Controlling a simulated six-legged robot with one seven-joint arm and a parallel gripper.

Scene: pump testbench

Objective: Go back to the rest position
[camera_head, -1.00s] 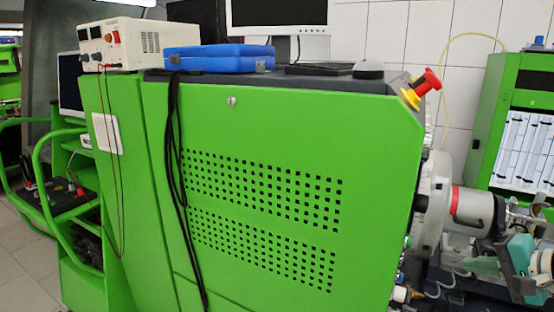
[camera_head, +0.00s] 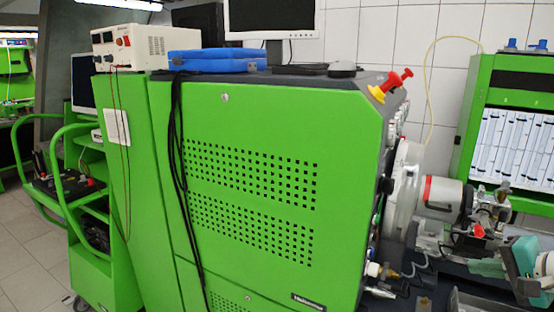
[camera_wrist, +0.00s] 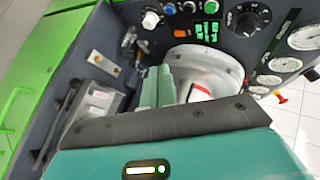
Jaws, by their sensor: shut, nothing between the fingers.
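My gripper (camera_wrist: 156,76) shows in the wrist view with its two pale teal fingers side by side and nothing between them. It is shut. Beyond the fingers is the large grey round flange (camera_wrist: 212,68) of the testbench. In the head view part of my teal gripper (camera_head: 486,267) shows at the lower right, in front of the machine bed and below the grey cylinder with a red band (camera_head: 440,194). The gap between fingers and bench parts cannot be judged. The green testbench cabinet (camera_head: 335,190) fills the middle of the head view.
A red and yellow emergency stop (camera_head: 388,86) sticks out at the cabinet's top corner. Gauges (camera_wrist: 286,64) and knobs line the panel in the wrist view. A power supply (camera_head: 142,47) and blue case (camera_head: 216,60) sit on top. A green trolley (camera_head: 95,260) stands left, beside open floor.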

